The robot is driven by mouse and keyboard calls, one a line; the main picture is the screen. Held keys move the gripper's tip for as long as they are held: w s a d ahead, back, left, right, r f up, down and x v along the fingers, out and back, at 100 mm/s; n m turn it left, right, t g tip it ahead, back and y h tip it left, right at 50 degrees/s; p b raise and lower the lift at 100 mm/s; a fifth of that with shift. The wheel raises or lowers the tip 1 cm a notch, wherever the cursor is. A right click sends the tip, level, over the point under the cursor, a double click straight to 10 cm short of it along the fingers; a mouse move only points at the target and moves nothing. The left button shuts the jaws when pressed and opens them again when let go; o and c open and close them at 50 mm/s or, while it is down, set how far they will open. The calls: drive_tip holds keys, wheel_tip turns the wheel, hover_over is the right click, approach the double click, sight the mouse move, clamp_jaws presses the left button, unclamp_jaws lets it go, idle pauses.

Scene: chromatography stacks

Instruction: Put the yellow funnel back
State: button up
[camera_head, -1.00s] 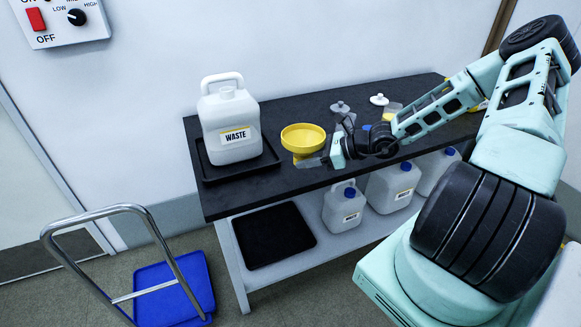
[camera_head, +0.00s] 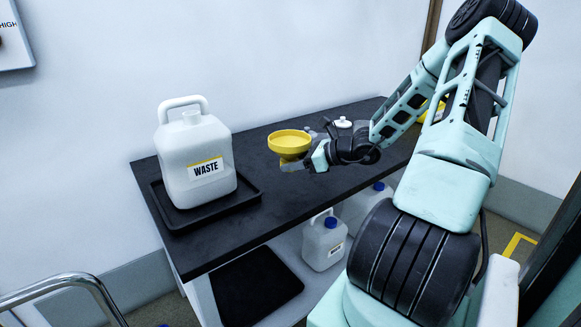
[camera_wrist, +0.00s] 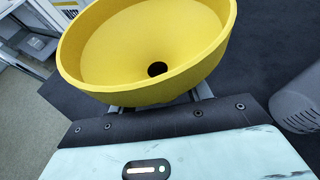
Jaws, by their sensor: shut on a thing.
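The yellow funnel (camera_head: 289,142) is held upright, wide mouth up, in my gripper (camera_head: 294,164) above the black bench top. In the wrist view the funnel (camera_wrist: 146,48) fills the top middle, with its dark hole visible. My gripper's jaws (camera_wrist: 160,105) are shut on it below the bowl; the bowl hides most of the fingers. The white waste jug (camera_head: 196,160) stands on the bench to the left of the funnel, apart from it. Its neck (camera_head: 191,117) shows no coloured cap and looks open.
The jug sits in a black tray (camera_head: 245,203) on the bench (camera_head: 265,185). A white cap (camera_head: 343,123) lies behind my gripper. Blue-capped jugs (camera_head: 323,243) and an empty black tray (camera_head: 258,288) are on the lower shelf. A metal cart handle (camera_head: 60,284) is at lower left.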

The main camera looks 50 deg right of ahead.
sight(295, 188)
drive_tip(key=shift+f+b, duration=2.3)
drive_tip(key=shift+f, duration=0.1)
drive_tip(key=shift+r+p, duration=0.1)
drive_tip(key=shift+p, duration=0.2)
drive_tip(key=shift+f, duration=0.2)
drive_tip(key=shift+f+b, duration=0.4)
drive_tip(key=shift+f, duration=0.05)
drive_tip(key=shift+f, duration=0.35)
drive_tip(key=o, duration=1.1)
drive_tip(key=shift+s, duration=0.1)
drive_tip(key=p+v, duration=0.3)
drive_tip(key=v, duration=1.4)
drive_tip(key=shift+s+d, duration=0.15)
